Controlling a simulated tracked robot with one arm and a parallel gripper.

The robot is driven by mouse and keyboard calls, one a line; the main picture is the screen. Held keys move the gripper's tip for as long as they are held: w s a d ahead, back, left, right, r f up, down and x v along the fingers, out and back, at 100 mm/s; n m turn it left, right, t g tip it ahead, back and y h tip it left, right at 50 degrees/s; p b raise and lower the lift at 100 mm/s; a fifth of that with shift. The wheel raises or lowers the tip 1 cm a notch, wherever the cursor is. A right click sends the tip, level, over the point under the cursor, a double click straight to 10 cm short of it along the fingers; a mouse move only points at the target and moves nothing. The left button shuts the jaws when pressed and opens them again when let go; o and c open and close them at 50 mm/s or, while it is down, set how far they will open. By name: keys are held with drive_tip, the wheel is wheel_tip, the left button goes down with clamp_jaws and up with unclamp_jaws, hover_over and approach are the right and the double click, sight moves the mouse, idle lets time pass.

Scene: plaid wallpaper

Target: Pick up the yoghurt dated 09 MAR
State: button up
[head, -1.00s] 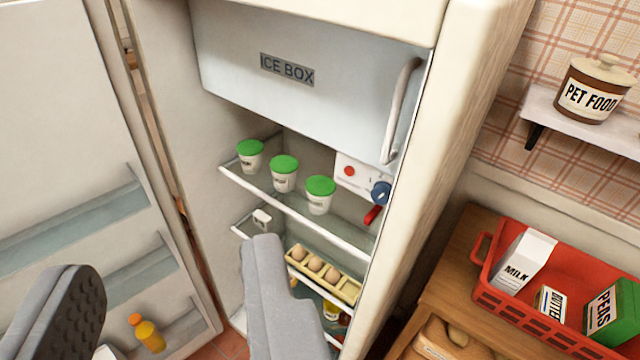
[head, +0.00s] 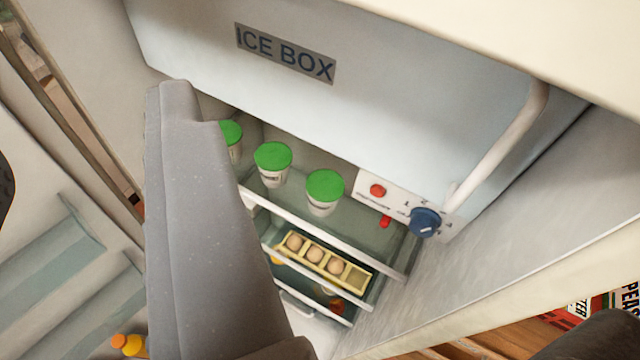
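Three white yoghurt pots with green lids stand in a row on the upper fridge shelf: a left pot (head: 232,145), a middle pot (head: 273,166) and a right pot (head: 323,194). Their labels are too small to read, so I cannot tell which is dated 09 MAR. My gripper (head: 88,140) is open and empty. Its grey right finger looms large in front of the shelf and partly hides the left pot. Only a dark edge of its other finger shows at the left picture edge. The pots lie to the right of the finger gap.
The ice box (head: 330,100) with its handle hangs above the pots. A control panel with a blue dial (head: 425,222) sits right of them. An egg tray (head: 325,262) is on the shelf below. The open door's shelves are at left, with an orange bottle (head: 128,345).

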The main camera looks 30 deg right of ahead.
drive_tip(key=o, duration=0.4)
drive_tip(key=shift+w, duration=0.1)
drive_tip(key=shift+c, duration=0.2)
drive_tip(key=o, duration=0.7)
drive_tip(key=w+a, duration=0.1)
drive_tip(key=w+f, duration=0.1)
drive_tip(key=shift+w+a+f+y+p, duration=0.2)
drive_tip(key=shift+w+a+y+p, duration=0.1)
drive_tip(key=shift+a+y+p, duration=0.1)
drive_tip(key=shift+c, duration=0.2)
drive_tip(key=w+a+f+y+p, duration=0.1)
drive_tip(key=w+a+f, duration=0.1)
drive_tip(key=w+f, duration=0.35)
drive_tip(key=m+g+h+p, duration=0.55)
drive_tip(key=m+h, duration=0.25)
drive_tip(key=h, duration=0.2)
hover_over(318, 203)
drive_tip(key=s+a, duration=0.6)
drive_tip(key=s, duration=0.1)
wheel_tip(318, 203, down, 30)
drive_tip(key=shift+g, duration=0.35)
drive_tip(key=b+x, duration=0.3)
drive_tip(key=x, duration=0.5)
drive_tip(key=shift+w, duration=0.15)
drive_tip(key=shift+b+x, duration=0.95)
drive_tip(key=shift+x, duration=1.7)
drive_tip(key=shift+w+d, duration=0.2)
drive_tip(key=shift+d, duration=0.05)
